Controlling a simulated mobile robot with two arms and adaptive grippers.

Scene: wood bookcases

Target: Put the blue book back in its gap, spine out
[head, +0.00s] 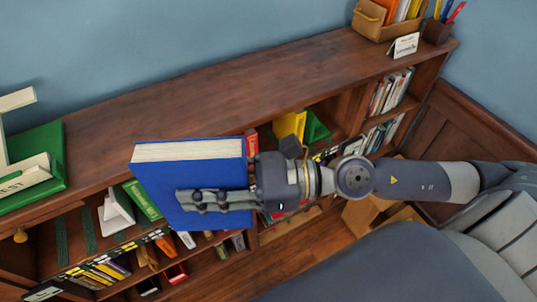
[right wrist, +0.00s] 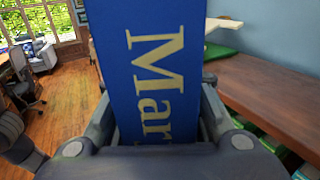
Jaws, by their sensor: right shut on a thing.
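The blue book (head: 200,172) is held upright in front of the bookcase, its cream page edge facing up in the head view. My right gripper (head: 190,199) is shut on it, with one finger lying across the near cover. In the right wrist view the book's blue spine (right wrist: 155,70) faces the camera with large gold letters "Mar", between the two fingers. The book hides part of the shelves behind it, and I cannot make out its gap. My left gripper is in neither view.
The long wooden bookcase (head: 225,92) has a mostly bare top. Cardboard boxes (head: 362,214) sit on the floor.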

